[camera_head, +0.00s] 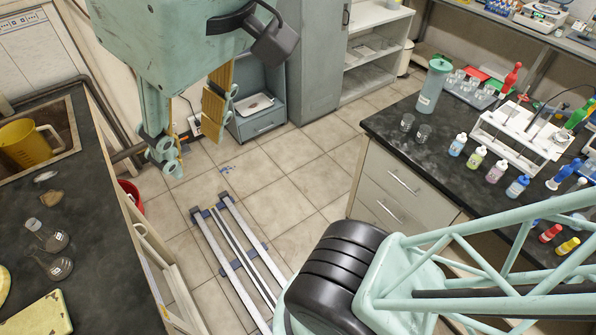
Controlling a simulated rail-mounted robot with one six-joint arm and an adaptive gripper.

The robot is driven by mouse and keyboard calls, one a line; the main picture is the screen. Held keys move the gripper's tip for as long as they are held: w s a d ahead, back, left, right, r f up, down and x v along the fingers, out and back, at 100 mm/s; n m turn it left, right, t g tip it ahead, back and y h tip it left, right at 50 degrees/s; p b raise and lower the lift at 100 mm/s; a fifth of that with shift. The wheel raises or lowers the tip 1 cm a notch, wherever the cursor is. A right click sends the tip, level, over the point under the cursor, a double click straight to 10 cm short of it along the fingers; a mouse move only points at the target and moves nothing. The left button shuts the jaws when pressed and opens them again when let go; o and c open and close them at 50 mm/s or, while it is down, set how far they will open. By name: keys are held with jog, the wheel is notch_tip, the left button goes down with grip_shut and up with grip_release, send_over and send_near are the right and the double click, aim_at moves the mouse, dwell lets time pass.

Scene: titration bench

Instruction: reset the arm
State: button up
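My gripper (188,146) hangs at the upper left of the head camera view, pointing down. Its pale green fingers are spread well apart, with a yellowish pad on the inner face of the right one. Nothing shows between them; only floor and wall are seen through the gap. The gripper is in the air between the two benches and appears to touch nothing. Other parts of my arm, a black ribbed joint and a pale green lattice link, fill the lower right and hide part of the floor and right bench.
The left bench (95,205) holds a yellow mug (20,145) and glass flasks (50,268). The right bench (385,120) holds a teal jug (433,88), two small beakers, several small bottles and a white rack (520,135).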

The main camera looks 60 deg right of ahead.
jog(key=shift+s+f, duration=0.3)
jog(key=shift+f, duration=0.45)
notch_tip(320, 180, down, 14)
jog(key=b, duration=1.4)
jog(key=shift+r, duration=0.1)
